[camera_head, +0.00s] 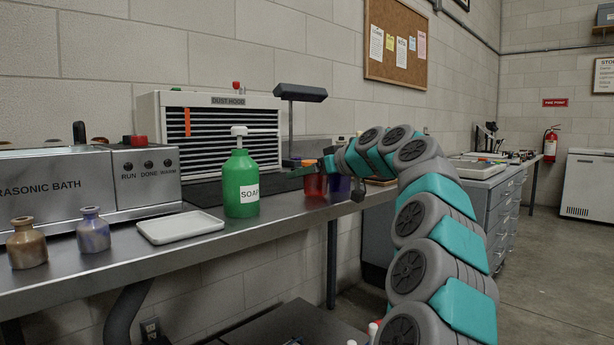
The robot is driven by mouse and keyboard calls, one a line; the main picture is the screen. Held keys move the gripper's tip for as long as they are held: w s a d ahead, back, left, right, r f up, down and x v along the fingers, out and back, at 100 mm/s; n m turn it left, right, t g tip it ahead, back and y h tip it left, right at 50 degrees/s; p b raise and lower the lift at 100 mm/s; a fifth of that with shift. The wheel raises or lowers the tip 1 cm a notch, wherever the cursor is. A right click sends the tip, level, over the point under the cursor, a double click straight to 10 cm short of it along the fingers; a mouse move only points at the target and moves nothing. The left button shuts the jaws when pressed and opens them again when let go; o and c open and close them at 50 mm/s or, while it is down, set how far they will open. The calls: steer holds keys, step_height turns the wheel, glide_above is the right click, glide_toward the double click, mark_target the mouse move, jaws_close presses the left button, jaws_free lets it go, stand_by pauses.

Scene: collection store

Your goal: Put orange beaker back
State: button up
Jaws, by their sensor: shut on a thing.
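The orange beaker (316,186) is a small reddish-orange vessel above or at the far right part of the steel bench, just right of the soap bottle. My gripper (318,168) reaches it from the right and is shut on it. The fingers are small and partly hidden by my wrist, so their exact grip is hard to see. I cannot tell whether the beaker's base touches the bench. A blue-purple beaker (340,187) stands close on its right, partly hidden by my arm.
A green soap bottle (242,184), a white tray (180,227), a brown vase (27,243) and a blue-grey vase (93,230) stand on the steel bench (140,258). Behind are the dust hood (222,135), a dark lamp (300,93) and the ultrasonic bath (60,187).

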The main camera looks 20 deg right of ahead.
steer(key=shift+f, duration=0.15)
steer(key=shift+f, duration=0.15)
steer(key=o, duration=1.4)
steer(key=shift+r, duration=0.2)
steer(key=v, duration=1.2)
steer(key=shift+b, duration=0.3)
